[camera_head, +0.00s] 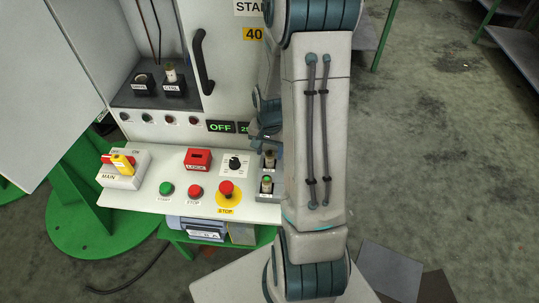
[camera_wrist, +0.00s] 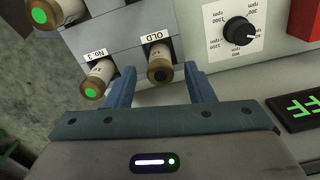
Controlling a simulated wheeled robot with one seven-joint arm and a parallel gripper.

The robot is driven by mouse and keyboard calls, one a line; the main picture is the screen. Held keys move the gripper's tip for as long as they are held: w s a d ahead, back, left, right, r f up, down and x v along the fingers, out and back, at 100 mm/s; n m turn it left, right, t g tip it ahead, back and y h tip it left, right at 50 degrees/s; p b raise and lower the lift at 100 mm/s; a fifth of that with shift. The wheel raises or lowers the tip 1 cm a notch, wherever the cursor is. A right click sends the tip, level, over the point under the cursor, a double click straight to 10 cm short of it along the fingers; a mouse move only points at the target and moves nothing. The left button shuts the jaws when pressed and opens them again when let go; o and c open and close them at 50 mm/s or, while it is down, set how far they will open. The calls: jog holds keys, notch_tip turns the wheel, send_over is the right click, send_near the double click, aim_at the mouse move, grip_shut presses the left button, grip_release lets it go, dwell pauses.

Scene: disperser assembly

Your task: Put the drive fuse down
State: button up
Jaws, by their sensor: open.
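The drive fuse (camera_wrist: 159,64), a pale cylinder with a brass cap and a dark end, sits in the slot labelled OLD in the wrist view. My gripper (camera_wrist: 160,78) is open, with one blue finger on each side of this fuse; I cannot tell whether either finger touches it. In the head view the fuse (camera_head: 269,158) shows in the small rack beside my arm, and my gripper is mostly hidden behind the arm. In the cabinet, the left fuse holder (camera_head: 143,81) looks empty.
A second cabinet holder (camera_head: 174,84) carries a fuse. The speed knob (camera_wrist: 239,31) and the red lock box (camera_head: 198,159) are nearby. The display (camera_head: 220,126) reads OFF.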

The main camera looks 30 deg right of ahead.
notch_tip(320, 180, up, 9)
jog(key=s+a+r+n+t, duration=0.2)
jog(key=s+a+r+n, duration=0.6)
jog(key=s+a+r, duration=0.4)
jog(key=shift+r+n+t, duration=0.35)
jog(key=shift+n+t, duration=0.05)
